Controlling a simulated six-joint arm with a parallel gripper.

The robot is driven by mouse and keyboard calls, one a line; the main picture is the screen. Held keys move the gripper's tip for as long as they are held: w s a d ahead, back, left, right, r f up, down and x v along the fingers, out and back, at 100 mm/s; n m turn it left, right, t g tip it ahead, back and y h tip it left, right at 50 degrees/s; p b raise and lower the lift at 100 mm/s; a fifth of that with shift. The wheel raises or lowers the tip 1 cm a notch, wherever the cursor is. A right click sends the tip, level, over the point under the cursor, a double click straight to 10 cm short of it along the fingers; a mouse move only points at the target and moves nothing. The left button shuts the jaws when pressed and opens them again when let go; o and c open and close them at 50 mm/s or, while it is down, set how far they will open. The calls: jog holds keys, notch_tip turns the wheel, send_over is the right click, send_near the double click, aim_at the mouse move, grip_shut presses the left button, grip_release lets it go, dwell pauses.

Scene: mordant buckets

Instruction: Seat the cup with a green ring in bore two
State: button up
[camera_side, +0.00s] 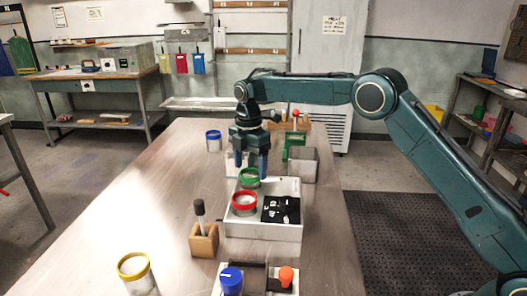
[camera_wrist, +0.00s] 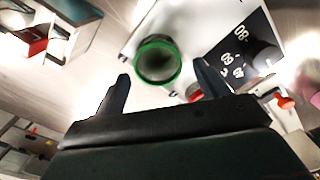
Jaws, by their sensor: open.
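The cup with a green ring (camera_side: 249,178) stands in the white tray (camera_side: 262,232), at its far left part. In the wrist view this cup (camera_wrist: 157,62) shows its open mouth, just beyond and between my fingertips. My gripper (camera_side: 251,170) is open, pointing down over the green-ringed cup; its two fingers (camera_wrist: 160,80) also show in the wrist view. I cannot tell whether they reach around the cup's sides. A black panel (camera_side: 281,210) with white markings lies in the tray. I cannot make out which place is bore two.
A red-ringed cup (camera_side: 244,203) stands nearer in the tray. A blue-ringed cup (camera_side: 213,141) and a yellow-ringed cup (camera_side: 136,272) stand on the table. A wooden block with a brush (camera_side: 203,240) is left of the tray, a grey bin (camera_side: 303,164) behind it.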

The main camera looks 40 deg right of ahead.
notch_tip(320, 180, up, 9)
jog(key=shift+f, duration=0.2)
dwell(0.7)
jog(key=s+d+r+m+t, duration=0.25)
jog(key=s+r+m, duration=0.3)
jog(key=s, duration=0.45)
jog(key=s+d+r+m+t, duration=0.1)
jog(key=s+d+r+m, duration=0.2)
jog(key=s+r+m, duration=0.5)
jog(key=s+d+f+m+t, duration=0.1)
jog(key=s+f+m, duration=0.2)
jog(key=s, duration=0.9)
jog(key=s+d+f+m+t, duration=0.1)
jog(key=s+f+m, duration=0.2)
jog(key=s, duration=0.9)
notch_tip(320, 180, down, 4)
jog(key=shift+r, duration=0.1)
